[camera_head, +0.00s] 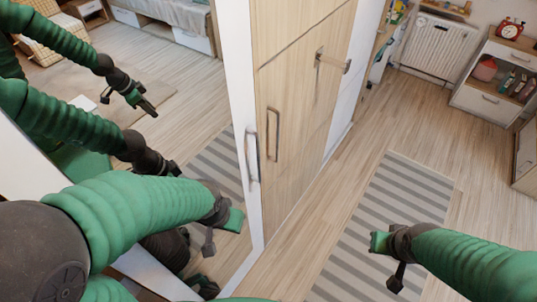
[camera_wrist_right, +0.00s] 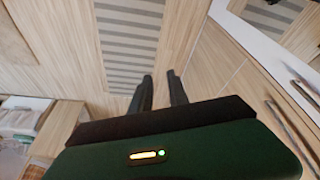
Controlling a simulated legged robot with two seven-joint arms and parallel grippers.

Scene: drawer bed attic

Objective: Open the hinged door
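A tall wardrobe with light wood doors (camera_head: 292,80) stands in the middle of the head view. A mirror panel with a white edge is on its left. Two upright metal handles (camera_head: 272,133) (camera_head: 252,155) sit close together by that edge, and a third handle (camera_head: 333,61) is higher and farther right. The doors look closed. My left gripper (camera_head: 208,245) is low in front of the mirror, apart from the handles; its finger opening is unclear. My right gripper (camera_head: 396,278) is over the striped rug, away from the wardrobe. In the right wrist view its two fingers (camera_wrist_right: 160,90) are apart and empty.
The striped rug (camera_head: 385,215) lies on the open wood floor right of the wardrobe. The mirror reflects my arms and a bed.

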